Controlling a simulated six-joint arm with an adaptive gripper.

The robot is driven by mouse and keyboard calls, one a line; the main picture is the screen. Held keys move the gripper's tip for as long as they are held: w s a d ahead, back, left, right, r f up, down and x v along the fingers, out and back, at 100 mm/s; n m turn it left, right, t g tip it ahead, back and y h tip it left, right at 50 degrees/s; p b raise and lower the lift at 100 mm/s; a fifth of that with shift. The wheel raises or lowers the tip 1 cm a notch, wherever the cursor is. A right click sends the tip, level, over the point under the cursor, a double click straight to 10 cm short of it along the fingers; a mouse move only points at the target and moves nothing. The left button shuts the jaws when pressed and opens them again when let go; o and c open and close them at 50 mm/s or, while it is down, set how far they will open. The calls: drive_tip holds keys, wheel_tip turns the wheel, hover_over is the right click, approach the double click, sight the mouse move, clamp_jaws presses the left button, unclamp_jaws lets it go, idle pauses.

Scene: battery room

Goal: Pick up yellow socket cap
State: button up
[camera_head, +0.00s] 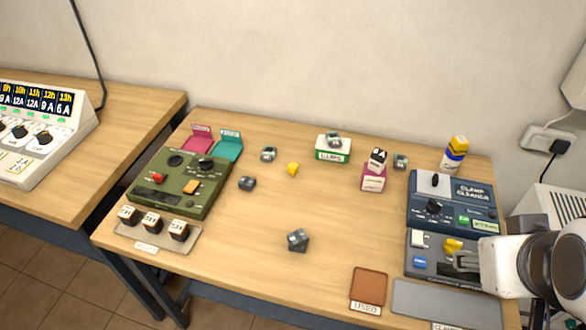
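A small yellow piece (293,168) lies alone on the wooden table (340,215), back of its middle. A second yellow piece (453,245) sits on the grey front part of the clamp cleaner (425,262) at the right. I cannot tell from their shapes which one is the socket cap. My gripper (462,261) is at the right, its dark fingers pointing left, just below the second yellow piece in the picture. Whether it touches that piece is unclear. The finger gap is too small to make out, and I see nothing clearly held.
Several dark clamps, such as one at the front (298,240), are scattered on the table. A green device (180,185) stands left. A clips box (333,152), a pink box (373,180) and a yellow-blue bottle (454,153) stand behind. A brown pad (368,287) lies in front.

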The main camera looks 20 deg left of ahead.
drive_tip(key=w+r+n+t, duration=0.2)
drive_tip(key=w+n, duration=0.4)
drive_tip(key=w, duration=0.4)
drive_tip(key=w+r+n+t, duration=0.25)
drive_tip(key=w+n, duration=0.25)
drive_tip(key=w, duration=0.6)
drive_tip(key=w+a+f+n+t+y, duration=0.1)
drive_tip(key=w+a+n+y, duration=0.1)
drive_tip(key=w+a+n, duration=0.35)
drive_tip(key=w+a+f+n+y, duration=0.1)
drive_tip(key=w+a+f+n, duration=0.1)
drive_tip(key=w+n, duration=0.7)
drive_tip(key=w+a+f+n+g+y, duration=0.2)
drive_tip(key=w+a+f+n+y, duration=0.5)
drive_tip(key=a+f+n, duration=0.5)
drive_tip(key=s+a+f+n+g+y, duration=0.1)
drive_tip(key=s+a+f+n+g, duration=0.1)
drive_tip(key=a+f+n, duration=0.1)
drive_tip(key=s+a+f+n+g+y, duration=0.1)
drive_tip(key=s+a+f+n+g, duration=0.1)
drive_tip(key=f, duration=0.4)
drive_tip(key=s+a+f+n+g+y, duration=0.1)
drive_tip(key=s+a+f+n+g, duration=0.1)
drive_tip(key=a+f+n, duration=0.2)
drive_tip(key=shift+a+f+n+g+y, duration=0.2)
drive_tip(key=shift+f+n+g+y, duration=0.2)
drive_tip(key=shift+n, duration=0.55)
drive_tip(key=shift+s+d+f+n, duration=0.2)
drive_tip(key=shift+s+f+n, duration=0.1)
drive_tip(key=shift+s+f, duration=0.15)
